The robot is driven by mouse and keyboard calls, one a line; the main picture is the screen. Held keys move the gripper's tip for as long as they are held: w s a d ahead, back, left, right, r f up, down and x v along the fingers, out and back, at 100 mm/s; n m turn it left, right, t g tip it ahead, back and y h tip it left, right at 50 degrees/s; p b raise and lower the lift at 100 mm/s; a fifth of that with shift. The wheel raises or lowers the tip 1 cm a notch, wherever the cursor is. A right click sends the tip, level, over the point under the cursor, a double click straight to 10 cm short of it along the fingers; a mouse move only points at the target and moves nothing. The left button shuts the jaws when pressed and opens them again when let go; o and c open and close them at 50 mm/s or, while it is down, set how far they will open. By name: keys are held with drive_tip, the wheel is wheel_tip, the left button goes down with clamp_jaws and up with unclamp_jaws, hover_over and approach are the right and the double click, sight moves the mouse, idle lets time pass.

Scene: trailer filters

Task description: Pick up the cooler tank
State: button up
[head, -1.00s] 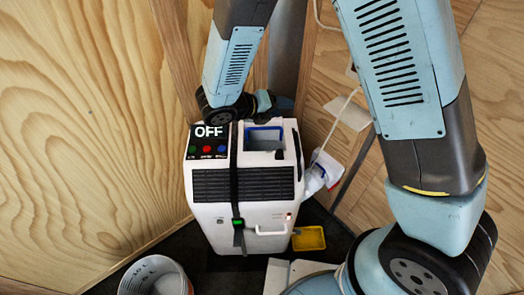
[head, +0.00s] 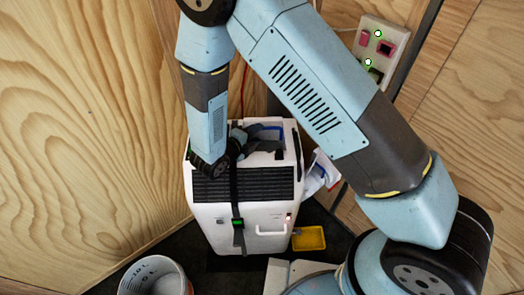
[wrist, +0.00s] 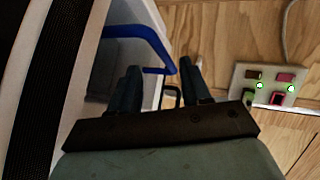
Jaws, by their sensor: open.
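The cooler (head: 212,216) is a white upright box with a black grille and a dark strap down its front. A blue-edged tank (head: 266,129) shows in the opening on its top, partly hidden by my gripper. In the wrist view the tank's blue bar (wrist: 140,34) curves across the upper middle. My gripper (wrist: 159,67) is open there, with the bar's lower end showing between its dark fingertips. I cannot tell how deep the fingers sit or whether they touch it. In the head view my gripper (head: 262,141) is over the cooler's top, left of and at the opening.
A wall panel (head: 376,47) with switches and green lights is behind at the right. A white bucket (head: 153,277) stands front left. A yellow tray (head: 308,239) lies right of the cooler's base. A white bag (head: 322,172) hangs at its right side. Wooden walls close in.

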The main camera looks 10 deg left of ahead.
drive_tip(key=x, duration=0.7)
drive_tip(key=shift+w+r, duration=0.25)
clamp_jaws()
idle(0.3)
idle(1.0)
